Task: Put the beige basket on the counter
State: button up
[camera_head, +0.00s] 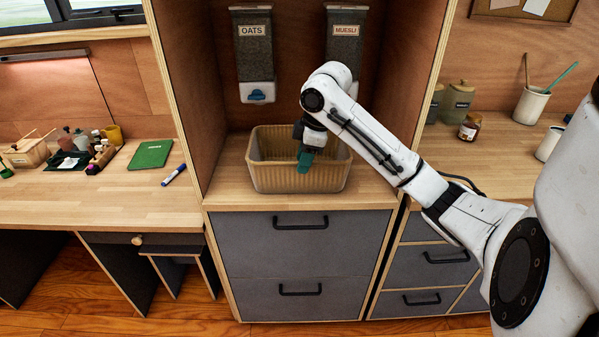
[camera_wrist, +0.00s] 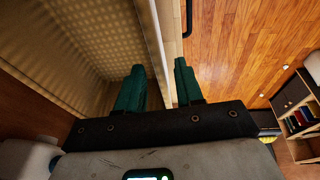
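The beige basket (camera_head: 270,172) stands upright on the wooden surface in the niche, under two dispensers. It fills the left of the wrist view (camera_wrist: 60,50), where its patterned inner wall shows. My gripper (camera_head: 306,160) points down at the basket's front wall. In the wrist view my gripper's two green fingers (camera_wrist: 160,80) are apart, with a pale edge, seemingly the basket's rim, running between them. One finger shows in front of the front wall in the head view; the other is hidden. Wooden counters lie left (camera_head: 100,203) and right (camera_head: 490,165) of the niche.
Oats (camera_head: 254,55) and muesli (camera_head: 345,40) dispensers hang above the basket. The left counter holds a green book (camera_head: 151,154), a blue marker (camera_head: 174,174) and small bottles. The right counter holds a jar (camera_head: 469,127) and a white cup (camera_head: 531,105). The niche's side panels stand close by.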

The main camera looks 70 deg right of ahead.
jog(key=v, duration=0.5)
jog(key=shift+s+r, duration=0.1)
jog(key=shift+r, duration=0.3)
jog(key=w+a+f+t+y, duration=0.1)
jog(key=w+a+f, duration=0.2)
jog(key=w+a, duration=0.4)
jog(key=w+a+f+t+y, duration=0.1)
jog(key=w+a+f+t, duration=0.15)
jog(key=w+a, duration=0.45)
jog(key=s+a+f+m+y, duration=0.1)
jog(key=a+f, duration=0.3)
jog(key=a, duration=0.3)
jog(key=s+a+f+m, duration=0.2)
jog(key=a+f, duration=0.2)
jog(key=a, duration=0.2)
jog(key=s+a+f+m+g, duration=0.1)
jog(key=s+a+f+g, duration=0.2)
jog(key=s+a+f, duration=0.55)
jog(key=s+d+f+g+h, duration=0.1)
jog(key=s+f, duration=0.2)
jog(key=s, duration=0.4)
jog(key=s+d+f+m+g+h, duration=0.1)
jog(key=s+f, duration=0.3)
jog(key=s, duration=0.4)
jog(key=shift+g+h, duration=0.35)
jog(key=shift+h, duration=0.25)
jog(key=shift+w, duration=0.1)
